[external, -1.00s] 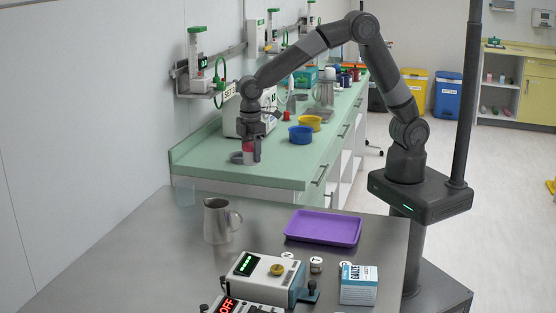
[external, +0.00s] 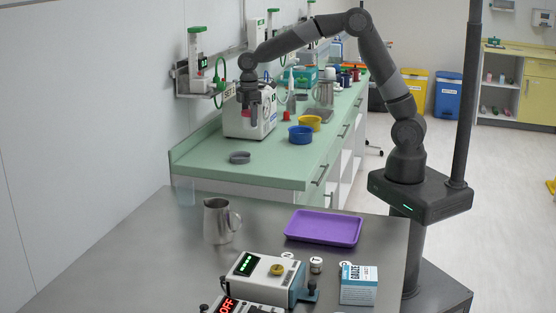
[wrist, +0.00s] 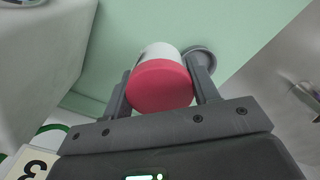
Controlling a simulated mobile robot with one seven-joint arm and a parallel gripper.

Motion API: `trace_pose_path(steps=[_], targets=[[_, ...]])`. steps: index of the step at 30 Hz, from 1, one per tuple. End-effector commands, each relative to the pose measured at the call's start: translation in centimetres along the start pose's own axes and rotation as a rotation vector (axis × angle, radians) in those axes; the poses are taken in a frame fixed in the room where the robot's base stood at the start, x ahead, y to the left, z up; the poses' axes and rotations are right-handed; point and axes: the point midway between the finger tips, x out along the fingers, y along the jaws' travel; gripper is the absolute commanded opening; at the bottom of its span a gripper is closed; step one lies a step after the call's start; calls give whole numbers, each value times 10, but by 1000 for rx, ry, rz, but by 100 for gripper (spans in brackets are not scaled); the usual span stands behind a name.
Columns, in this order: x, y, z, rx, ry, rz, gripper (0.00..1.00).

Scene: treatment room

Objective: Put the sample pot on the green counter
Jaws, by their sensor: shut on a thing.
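My gripper (external: 249,102) is shut on the sample pot (wrist: 160,82), a white pot with a red lid. In the wrist view the pot sits between the two fingers, lid towards the camera. The counter also shows beneath the pot in the wrist view (wrist: 240,25).
A grey round dish (external: 239,157) lies on the counter's near end. The white device (external: 262,122), a blue bowl (external: 300,135) and a yellow bowl (external: 310,123) stand farther back. A steel table in front holds a metal jug (external: 217,222) and a purple tray (external: 323,228).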

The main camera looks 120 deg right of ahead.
Motion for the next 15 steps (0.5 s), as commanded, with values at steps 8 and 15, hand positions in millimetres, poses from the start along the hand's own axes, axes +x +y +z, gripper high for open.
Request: trace_pose_path(steps=[8, 15], targets=[[-7, 24, 19, 13, 2, 4, 33], [-2, 25, 20, 13, 1, 3, 33]])
